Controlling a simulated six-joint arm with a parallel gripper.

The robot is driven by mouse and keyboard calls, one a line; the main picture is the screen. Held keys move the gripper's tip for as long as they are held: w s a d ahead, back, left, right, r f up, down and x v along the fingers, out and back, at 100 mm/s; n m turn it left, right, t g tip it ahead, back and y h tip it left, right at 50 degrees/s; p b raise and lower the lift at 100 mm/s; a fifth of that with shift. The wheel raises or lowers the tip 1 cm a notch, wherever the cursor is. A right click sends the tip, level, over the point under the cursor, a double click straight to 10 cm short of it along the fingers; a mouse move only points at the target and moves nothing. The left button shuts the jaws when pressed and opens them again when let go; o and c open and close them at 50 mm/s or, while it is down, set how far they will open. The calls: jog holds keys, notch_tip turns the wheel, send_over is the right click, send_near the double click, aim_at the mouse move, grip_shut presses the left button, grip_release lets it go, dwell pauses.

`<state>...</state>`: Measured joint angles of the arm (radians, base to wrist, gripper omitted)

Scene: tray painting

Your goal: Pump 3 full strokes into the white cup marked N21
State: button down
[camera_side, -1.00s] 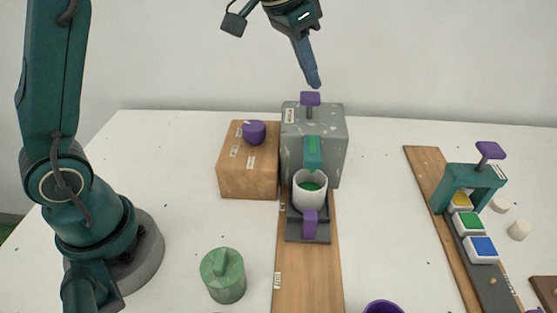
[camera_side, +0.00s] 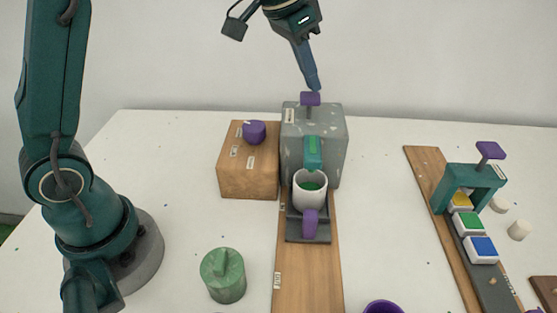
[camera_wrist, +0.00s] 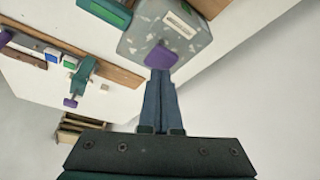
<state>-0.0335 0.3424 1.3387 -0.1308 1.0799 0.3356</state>
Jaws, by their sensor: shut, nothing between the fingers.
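The white cup (camera_side: 309,198) stands upright on a dark base under the green spout (camera_side: 313,153) of the grey speckled pump box (camera_side: 333,140). Green shows inside the cup; no N21 marking is legible on it. A purple upright piece (camera_side: 310,224) is at the cup's front. The purple pump knob (camera_side: 310,99) stands raised on a short stem on top of the box, and it also shows in the wrist view (camera_wrist: 162,56). My gripper (camera_side: 316,88) is shut and empty, pointing down, with its tips just above the knob. Whether they touch it is unclear.
A wooden box (camera_side: 248,174) with a purple knob (camera_side: 254,132) adjoins the pump on the left. A green lidded jar (camera_side: 223,278) stands front left. A purple-rimmed cup (camera_side: 383,307) is at the front edge. A teal frame (camera_side: 470,185) with colored blocks stands right.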

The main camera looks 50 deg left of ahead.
aim_at(309, 96)
jog(key=shift+f, duration=1.9)
jog(key=shift+r, duration=2.2)
jog(key=shift+r, duration=0.1)
jog(key=shift+r, duration=2.4)
